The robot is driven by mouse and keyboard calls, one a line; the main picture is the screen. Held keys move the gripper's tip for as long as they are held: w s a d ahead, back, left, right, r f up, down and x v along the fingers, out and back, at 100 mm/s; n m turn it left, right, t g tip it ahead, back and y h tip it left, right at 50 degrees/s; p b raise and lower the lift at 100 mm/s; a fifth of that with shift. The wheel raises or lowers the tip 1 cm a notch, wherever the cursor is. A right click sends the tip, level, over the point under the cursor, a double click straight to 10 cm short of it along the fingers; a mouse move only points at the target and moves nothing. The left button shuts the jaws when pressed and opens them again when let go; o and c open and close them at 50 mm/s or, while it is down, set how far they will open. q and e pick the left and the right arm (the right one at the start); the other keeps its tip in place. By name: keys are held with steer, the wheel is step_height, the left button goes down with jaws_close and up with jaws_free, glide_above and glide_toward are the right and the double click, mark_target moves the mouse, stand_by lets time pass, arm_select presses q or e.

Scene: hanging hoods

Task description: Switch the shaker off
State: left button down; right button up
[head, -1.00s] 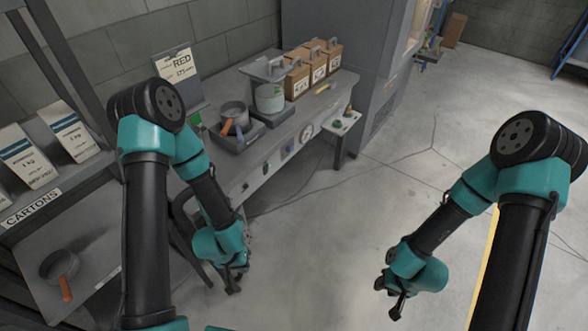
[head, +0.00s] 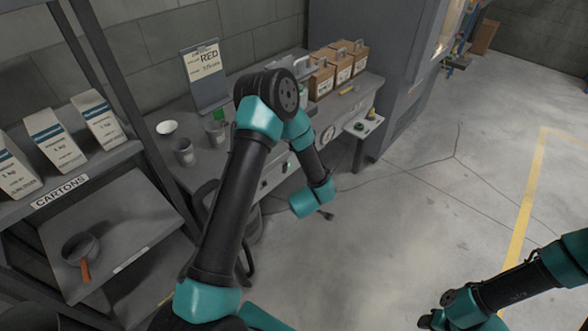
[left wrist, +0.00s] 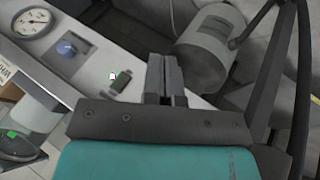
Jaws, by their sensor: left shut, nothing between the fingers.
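The pale front panel of the bench shows in the left wrist view with a dial gauge (left wrist: 28,17), a blue knob (left wrist: 67,49) and a small dark switch (left wrist: 120,82) beside a green light. The gauge also shows in the head view (head: 328,135). I cannot tell the switch's position. My left gripper (head: 326,214) is in front of the bench; in the left wrist view its fingers (left wrist: 167,75) are shut and empty, just right of the switch, contact unclear. My right gripper (head: 428,322) is at the bottom edge, its fingers unclear. My left arm hides much of the bench top.
A grey cylinder (left wrist: 205,50) lies right of the fingers in the left wrist view. Brown boxes (head: 340,64) and cups (head: 183,151) stand on the bench. A carton shelf (head: 60,190) with a pan (head: 80,249) below is at left.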

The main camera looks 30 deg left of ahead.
arm_select(q)
steer(key=w+r+n+g+y, duration=0.2)
steer(key=w+n, duration=0.3)
steer(key=n, duration=0.4)
steer(key=w+a+r+n+g+y, duration=0.1)
steer(key=w+r+n+y, duration=0.3)
steer(key=n, duration=0.4)
steer(key=shift+w+a+r+n+g+y, duration=0.3)
steer(key=shift+w+r+n+g, duration=0.15)
steer(key=shift+g, duration=0.35)
glide_toward(286, 169)
steer(key=x, duration=0.5)
steer(key=shift+a+f, duration=0.15)
steer(key=shift+f, duration=0.25)
steer(key=shift+w+a, duration=0.1)
steer(key=shift+a, duration=0.2)
steer(key=shift+a, duration=0.1)
